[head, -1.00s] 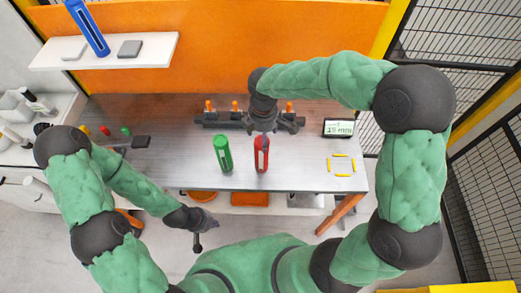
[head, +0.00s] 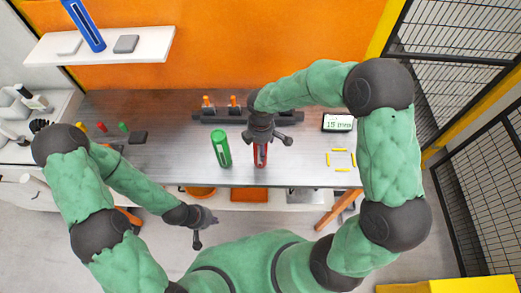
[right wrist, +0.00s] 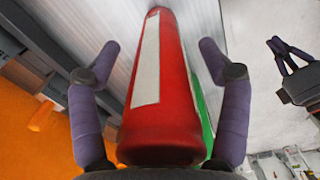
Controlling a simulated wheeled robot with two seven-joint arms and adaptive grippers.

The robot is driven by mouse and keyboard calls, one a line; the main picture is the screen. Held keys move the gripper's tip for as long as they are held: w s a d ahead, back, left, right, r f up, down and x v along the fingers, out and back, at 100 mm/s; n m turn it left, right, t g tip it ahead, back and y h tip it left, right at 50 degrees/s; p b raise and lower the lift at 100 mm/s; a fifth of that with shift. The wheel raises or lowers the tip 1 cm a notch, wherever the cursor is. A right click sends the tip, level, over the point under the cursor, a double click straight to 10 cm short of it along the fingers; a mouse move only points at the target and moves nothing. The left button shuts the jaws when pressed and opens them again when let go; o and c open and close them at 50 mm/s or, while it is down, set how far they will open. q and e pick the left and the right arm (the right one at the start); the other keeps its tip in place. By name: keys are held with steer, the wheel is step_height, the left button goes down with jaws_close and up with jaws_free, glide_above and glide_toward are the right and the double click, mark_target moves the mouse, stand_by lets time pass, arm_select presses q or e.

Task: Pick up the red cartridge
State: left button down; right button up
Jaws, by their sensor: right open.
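The red cartridge (head: 260,158) stands upright near the front edge of the grey table, and my right gripper hides its upper part in the head view. My right gripper (head: 266,138) is open above it. In the right wrist view the red cartridge (right wrist: 168,90) lies between the two spread fingers of my right gripper (right wrist: 158,62), with gaps on both sides and a white label strip on it. My left gripper (head: 206,231) is open and empty in front of the table, low and away from the cartridge.
A green cartridge (head: 221,149) stands close to the left of the red one. A dark rack (head: 222,117) with orange pegs is behind. A display (head: 338,123) reading 15 mm and yellow corner marks (head: 341,160) lie to the right.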

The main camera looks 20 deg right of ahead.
steer(key=c, duration=1.5)
steer(key=shift+r, duration=0.1)
